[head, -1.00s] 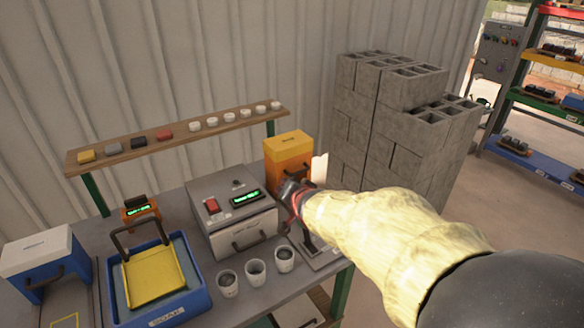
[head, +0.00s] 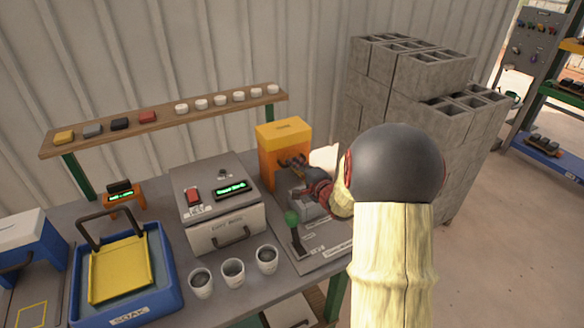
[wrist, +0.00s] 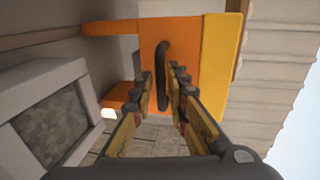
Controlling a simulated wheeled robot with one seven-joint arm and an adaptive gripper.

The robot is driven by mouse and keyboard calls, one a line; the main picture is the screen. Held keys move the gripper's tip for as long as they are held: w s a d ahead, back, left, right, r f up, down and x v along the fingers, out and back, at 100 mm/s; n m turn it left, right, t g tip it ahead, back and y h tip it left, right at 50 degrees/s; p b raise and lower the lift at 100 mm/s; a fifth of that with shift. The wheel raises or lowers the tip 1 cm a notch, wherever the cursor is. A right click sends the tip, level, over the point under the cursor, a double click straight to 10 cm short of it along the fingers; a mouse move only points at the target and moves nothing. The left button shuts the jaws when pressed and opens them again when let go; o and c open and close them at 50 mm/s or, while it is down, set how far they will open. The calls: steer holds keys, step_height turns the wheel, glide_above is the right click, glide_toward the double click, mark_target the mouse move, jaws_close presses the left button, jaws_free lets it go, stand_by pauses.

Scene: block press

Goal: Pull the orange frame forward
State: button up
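The orange frame (head: 284,143) is a box-like unit with a yellow-orange top, standing upright at the back right of the workbench. In the wrist view the orange frame (wrist: 187,50) faces me and carries a dark curved handle (wrist: 162,62). My gripper (head: 293,163) is in front of the frame in the head view. In the wrist view my gripper (wrist: 163,77) is open, with one finger on each side of the handle in the picture. A gap shows between fingers and handle, and I cannot tell whether they touch. My arm and gripper hide the frame's lower right part.
A lever with a green knob (head: 292,218) stands just before my gripper. A grey machine (head: 215,188) sits to the left, with several white cups (head: 233,272) in front. A blue tray (head: 165,290) is further left. Concrete blocks (head: 425,75) are stacked behind my arm.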

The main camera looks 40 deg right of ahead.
steer(key=shift+x, duration=1.2)
steer(key=shift+c, duration=1)
jaws_close()
